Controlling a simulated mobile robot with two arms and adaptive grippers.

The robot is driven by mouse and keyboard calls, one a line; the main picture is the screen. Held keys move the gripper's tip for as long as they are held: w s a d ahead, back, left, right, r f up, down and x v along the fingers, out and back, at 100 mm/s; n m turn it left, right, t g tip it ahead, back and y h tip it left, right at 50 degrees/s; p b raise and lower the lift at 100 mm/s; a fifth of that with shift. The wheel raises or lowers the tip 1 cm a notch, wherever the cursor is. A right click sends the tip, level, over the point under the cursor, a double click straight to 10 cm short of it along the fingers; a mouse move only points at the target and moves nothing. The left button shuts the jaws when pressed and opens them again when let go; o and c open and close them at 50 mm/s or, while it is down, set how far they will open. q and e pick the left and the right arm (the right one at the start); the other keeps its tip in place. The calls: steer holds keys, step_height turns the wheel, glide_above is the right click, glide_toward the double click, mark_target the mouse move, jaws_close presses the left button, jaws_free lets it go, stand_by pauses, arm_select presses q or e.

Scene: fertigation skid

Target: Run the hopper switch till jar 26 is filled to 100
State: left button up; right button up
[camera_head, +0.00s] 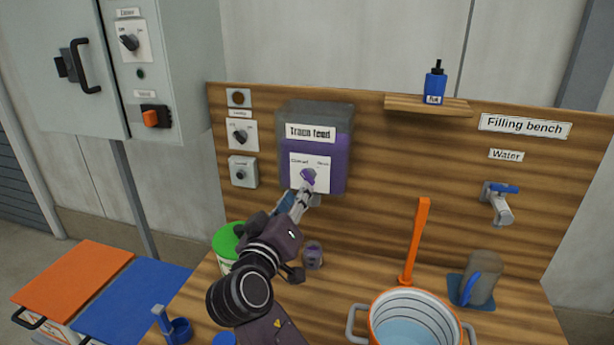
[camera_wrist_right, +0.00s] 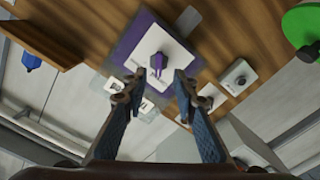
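The hopper (camera_head: 315,125), labelled "Trace feed", is a grey box with a purple front on the wooden back panel. Its white switch plate carries a purple knob (camera_head: 308,176), which also shows in the right wrist view (camera_wrist_right: 156,64). My right gripper (camera_head: 305,190) is at the plate, just below the knob. In the right wrist view its fingers (camera_wrist_right: 158,80) are apart and empty, with the knob just beyond and between the tips. A small jar with purplish contents (camera_head: 313,256) stands on the bench below the hopper; its label is unreadable. My left gripper is out of view.
Other switches (camera_head: 240,135) sit left of the hopper. A green-lidded tub (camera_head: 229,240) stands behind my right arm. A bucket (camera_head: 415,312), an orange upright (camera_head: 416,240) and a grey-brown jug (camera_head: 484,280) stand to the right. A blue bottle (camera_head: 435,84) is on the shelf.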

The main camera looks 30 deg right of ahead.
mark_target(306, 179)
steer(key=p+x, duration=0.2)
steer(key=x, duration=0.4)
steer(key=shift+d+r, duration=0.1)
steer(key=shift+s+r, duration=0.1)
jaws_close()
